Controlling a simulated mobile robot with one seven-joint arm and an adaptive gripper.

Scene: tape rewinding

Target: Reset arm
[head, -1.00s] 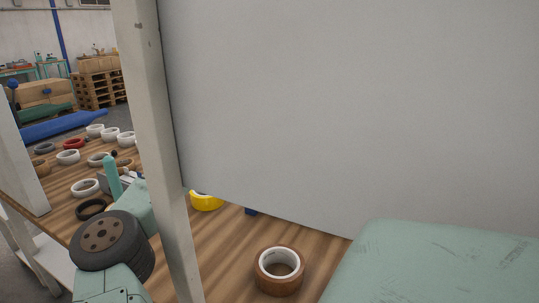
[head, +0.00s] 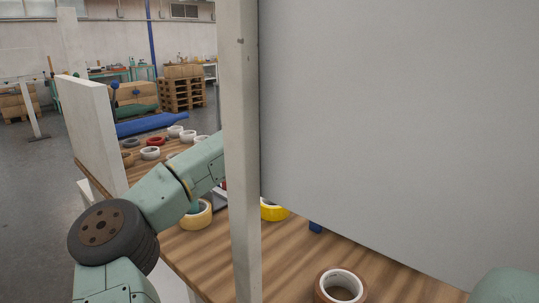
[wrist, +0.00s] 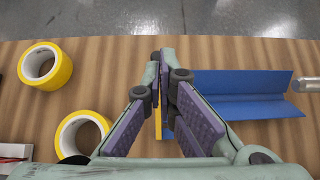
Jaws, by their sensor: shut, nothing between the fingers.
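My gripper (wrist: 160,60) shows in the wrist view, its purple-padded fingers angled together with the tips close to each other and nothing held. It hangs over the wooden table (wrist: 225,55). In the head view my green arm reaches from the lower left towards the table, and its end is hidden behind the pale post.
Two yellow tape rolls (wrist: 46,66) lie left of my gripper, and a blue folded piece (wrist: 245,95) lies right. In the head view stand a white post (head: 241,150) and a large grey panel (head: 390,110). A brown tape roll (head: 340,287) lies in front.

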